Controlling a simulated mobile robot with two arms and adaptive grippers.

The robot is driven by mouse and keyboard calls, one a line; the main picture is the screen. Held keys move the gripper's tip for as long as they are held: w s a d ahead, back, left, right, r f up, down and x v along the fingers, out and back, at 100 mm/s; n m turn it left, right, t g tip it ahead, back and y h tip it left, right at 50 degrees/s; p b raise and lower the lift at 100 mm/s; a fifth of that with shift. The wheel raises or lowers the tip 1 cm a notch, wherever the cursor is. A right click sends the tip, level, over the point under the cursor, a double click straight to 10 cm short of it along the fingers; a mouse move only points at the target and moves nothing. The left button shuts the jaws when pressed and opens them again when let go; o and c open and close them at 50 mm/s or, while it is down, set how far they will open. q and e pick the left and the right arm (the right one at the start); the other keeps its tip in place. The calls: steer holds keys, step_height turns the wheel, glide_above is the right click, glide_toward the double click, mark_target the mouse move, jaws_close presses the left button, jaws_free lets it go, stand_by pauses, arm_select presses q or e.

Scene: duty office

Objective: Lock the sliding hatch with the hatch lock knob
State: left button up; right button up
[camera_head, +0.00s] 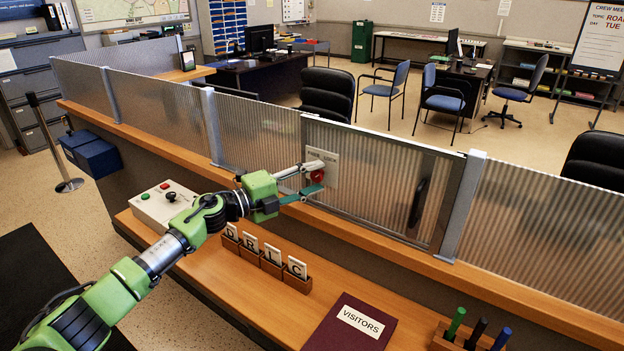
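The sliding hatch (375,185) is a ribbed, see-through panel in a metal frame on the wooden counter, with a dark upright handle (417,207) near its right end. Its right edge stands close against a grey post (461,205). The red lock knob (317,176) is at the hatch's left end, by a pale plate (329,161). My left gripper (316,176) reaches it from the left, one finger above and one below the knob. The fingers are apart; whether they touch the knob is unclear. My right gripper is not in view.
On the lower ledge are a control box (163,204) with buttons, a wooden holder (264,262) with lettered cards, a maroon visitors book (348,324) and a pen holder (455,342) with pens. Ribbed panels (545,235) continue along the counter. Chairs and desks stand behind.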

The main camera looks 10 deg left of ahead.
arm_select(q)
steer(key=v, duration=1.2)
steer(key=shift+d, duration=0.1)
